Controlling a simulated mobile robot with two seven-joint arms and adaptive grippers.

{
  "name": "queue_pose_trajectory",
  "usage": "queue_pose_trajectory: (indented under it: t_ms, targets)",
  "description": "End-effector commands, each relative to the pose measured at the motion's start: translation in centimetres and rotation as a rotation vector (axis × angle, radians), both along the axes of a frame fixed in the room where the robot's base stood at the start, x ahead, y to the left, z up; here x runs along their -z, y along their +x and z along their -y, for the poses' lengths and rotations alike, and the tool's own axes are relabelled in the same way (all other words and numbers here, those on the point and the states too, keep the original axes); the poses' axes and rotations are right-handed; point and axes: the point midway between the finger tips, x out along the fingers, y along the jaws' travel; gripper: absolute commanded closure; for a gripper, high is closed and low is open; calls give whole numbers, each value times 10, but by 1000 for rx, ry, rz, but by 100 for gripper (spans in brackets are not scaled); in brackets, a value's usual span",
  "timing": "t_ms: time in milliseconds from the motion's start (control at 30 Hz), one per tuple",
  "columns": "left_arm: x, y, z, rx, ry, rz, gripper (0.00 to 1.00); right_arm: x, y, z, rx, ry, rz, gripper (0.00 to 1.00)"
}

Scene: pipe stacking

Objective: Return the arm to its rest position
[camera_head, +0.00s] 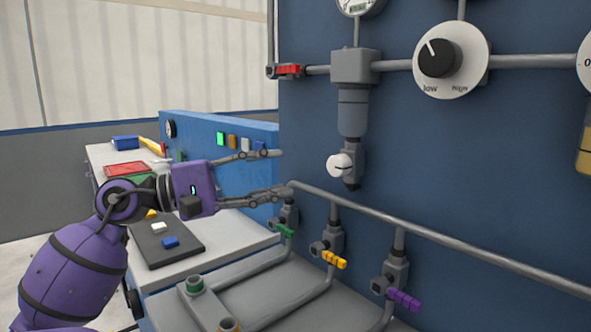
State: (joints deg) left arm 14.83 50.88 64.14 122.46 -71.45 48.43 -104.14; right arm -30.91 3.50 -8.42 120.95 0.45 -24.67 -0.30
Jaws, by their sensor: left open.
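My left arm (75,270), purple with dark joints, comes in from the lower left. Its left gripper (281,171) points right, with the two grey fingers spread apart and nothing seen between them. The upper fingertip is in front of the blue panel's edge. The lower fingertip is by the left end of a grey horizontal pipe (430,234); I cannot tell whether they touch. My right gripper is not in view.
A large blue wall (470,150) carries pipes, a dial (450,60) and a filter unit (353,100). Green (285,231), yellow (334,259) and purple (403,299) valve handles hang below the pipe. A dark tray (160,257) with small blocks lies on the bench beneath my gripper.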

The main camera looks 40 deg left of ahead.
Motion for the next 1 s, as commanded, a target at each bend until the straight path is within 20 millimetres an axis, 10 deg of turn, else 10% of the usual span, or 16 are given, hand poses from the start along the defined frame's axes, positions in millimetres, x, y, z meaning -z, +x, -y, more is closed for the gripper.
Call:
queue_pose_trajectory:
  t_ms: [767, 1000]
  targets:
    - [0, -11, -5, 1, 1, 1, 59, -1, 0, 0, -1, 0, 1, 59]
    - [-59, -21, -5, 0, 2, 40, 59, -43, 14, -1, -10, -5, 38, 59]
